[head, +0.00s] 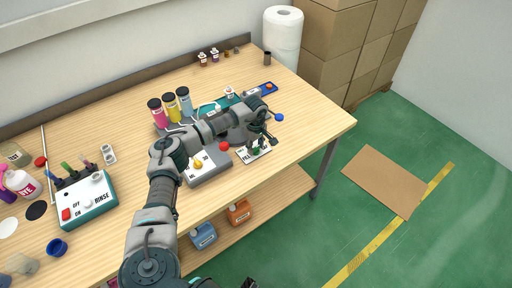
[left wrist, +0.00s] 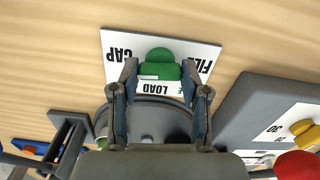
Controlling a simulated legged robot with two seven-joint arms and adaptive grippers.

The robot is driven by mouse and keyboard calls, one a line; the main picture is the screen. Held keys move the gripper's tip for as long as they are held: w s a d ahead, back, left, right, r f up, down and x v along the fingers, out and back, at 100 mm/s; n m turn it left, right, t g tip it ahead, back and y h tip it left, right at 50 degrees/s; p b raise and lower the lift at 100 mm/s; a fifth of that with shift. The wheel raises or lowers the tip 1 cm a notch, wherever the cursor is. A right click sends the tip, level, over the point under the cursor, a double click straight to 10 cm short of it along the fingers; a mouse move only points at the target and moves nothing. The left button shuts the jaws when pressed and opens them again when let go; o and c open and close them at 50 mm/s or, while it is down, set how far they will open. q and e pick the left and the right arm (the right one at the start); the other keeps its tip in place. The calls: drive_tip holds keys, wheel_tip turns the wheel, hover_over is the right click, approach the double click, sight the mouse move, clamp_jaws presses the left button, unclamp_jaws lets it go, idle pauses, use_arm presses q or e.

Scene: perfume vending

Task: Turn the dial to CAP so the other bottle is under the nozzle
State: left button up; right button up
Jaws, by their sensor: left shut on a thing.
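The dial card (head: 265,153) lies on the table under my left gripper, with FILL readable. In the left wrist view the card (left wrist: 120,72) shows CAP at left, FILL at right and LOAD between them, upside down. The green dial handle (left wrist: 160,55) stands in front of LOAD, between CAP and FILL. My left gripper (head: 264,142) is shut on it; its fingers (left wrist: 160,88) straddle the handle. A grey round turntable (head: 238,136) is partly hidden by my arm. A small bottle (head: 230,92) shows behind the arm. I cannot make out the nozzle. My right gripper is perhaps the dark piece (head: 249,283) at the bottom edge.
A grey control box (head: 208,172) with yellow and red knobs sits beside the card. Coloured bottles (head: 171,107) stand behind my arm. A blue tray (head: 262,89) lies at the back right. The table's right front corner is clear.

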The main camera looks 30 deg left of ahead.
use_arm(q)
drive_tip(key=shift+w+a+r+m, duration=0.1)
drive_tip(key=shift+w+r+m, duration=0.1)
drive_tip(key=shift+m, duration=0.4)
use_arm(e)
drive_tip(key=shift+w+r, duration=0.25)
drive_tip(key=shift+r, duration=0.15)
use_arm(q)
drive_tip(key=o, duration=1.1)
drive_tip(key=shift+o, duration=0.2)
drive_tip(key=shift+f, duration=0.15)
use_arm(e)
drive_tip(key=shift+w, duration=0.1)
drive_tip(key=shift+r, duration=0.1)
drive_tip(key=shift+a, duration=0.1)
use_arm(q)
wheel_tip(320, 180, up, 12)
drive_tip(key=shift+f, duration=0.1)
